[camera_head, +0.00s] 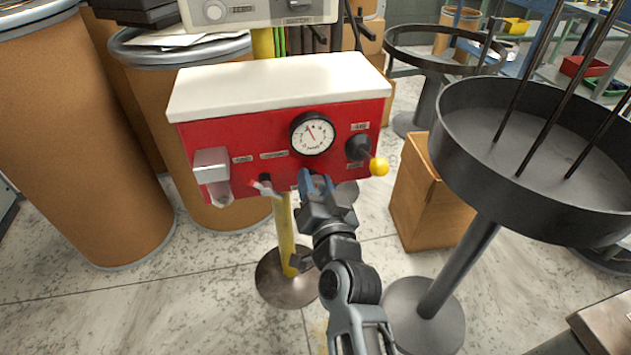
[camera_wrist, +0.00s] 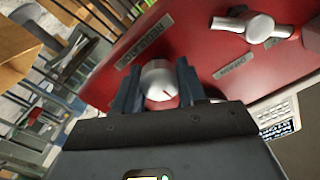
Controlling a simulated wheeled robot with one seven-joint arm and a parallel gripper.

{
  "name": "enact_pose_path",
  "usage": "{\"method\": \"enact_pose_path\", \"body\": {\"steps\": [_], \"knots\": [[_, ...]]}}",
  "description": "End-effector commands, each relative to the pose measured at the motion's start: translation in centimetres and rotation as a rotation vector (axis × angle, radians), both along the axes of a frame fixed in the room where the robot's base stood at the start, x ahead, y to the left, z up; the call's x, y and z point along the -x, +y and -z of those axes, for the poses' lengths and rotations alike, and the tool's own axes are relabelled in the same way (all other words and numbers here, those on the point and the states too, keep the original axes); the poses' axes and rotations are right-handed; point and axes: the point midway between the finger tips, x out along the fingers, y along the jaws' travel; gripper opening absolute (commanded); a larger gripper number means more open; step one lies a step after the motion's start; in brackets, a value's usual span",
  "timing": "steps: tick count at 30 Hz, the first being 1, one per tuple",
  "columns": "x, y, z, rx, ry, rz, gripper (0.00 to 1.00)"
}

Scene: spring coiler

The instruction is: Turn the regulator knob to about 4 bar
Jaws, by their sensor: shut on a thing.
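The red panel box (camera_head: 235,133) with a white top stands on a yellow post. A round pressure gauge (camera_head: 312,133) is on its front; its needle points up and slightly left, and its numbers are too small to read. My gripper (camera_head: 316,184) is at the lower edge of the front, below the gauge, and hides the knob in the head view. In the wrist view the regulator knob (camera_wrist: 158,80) is silver and round with a thin red mark. My gripper's two fingers (camera_wrist: 158,88) are shut on its sides. A "REGULATOR" label (camera_wrist: 131,52) is beside it.
A silver T-handle (camera_wrist: 253,26) sits near the knob. A black lever with a yellow ball (camera_head: 379,167) sticks out at right, and a filter bowl (camera_head: 213,175) hangs at left. A brown drum (camera_head: 75,140) and a dark round tray on a stand (camera_head: 465,135) flank the box.

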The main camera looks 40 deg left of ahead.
Motion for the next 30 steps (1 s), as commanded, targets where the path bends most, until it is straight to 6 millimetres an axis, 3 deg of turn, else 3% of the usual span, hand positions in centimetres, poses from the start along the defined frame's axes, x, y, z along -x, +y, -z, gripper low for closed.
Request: {"method": "enact_pose_path", "body": {"steps": [9,27,28,30], "knots": [[-0.06,-0.07,-0.02,-0.090,0.105,0.001,0.10],[-0.10,-0.11,0.02,-0.113,0.130,0.002,0.10],[-0.10,-0.11,0.02,-0.113,0.130,0.002,0.43],[-0.09,-0.09,0.02,-0.112,0.129,0.002,0.50]]}}
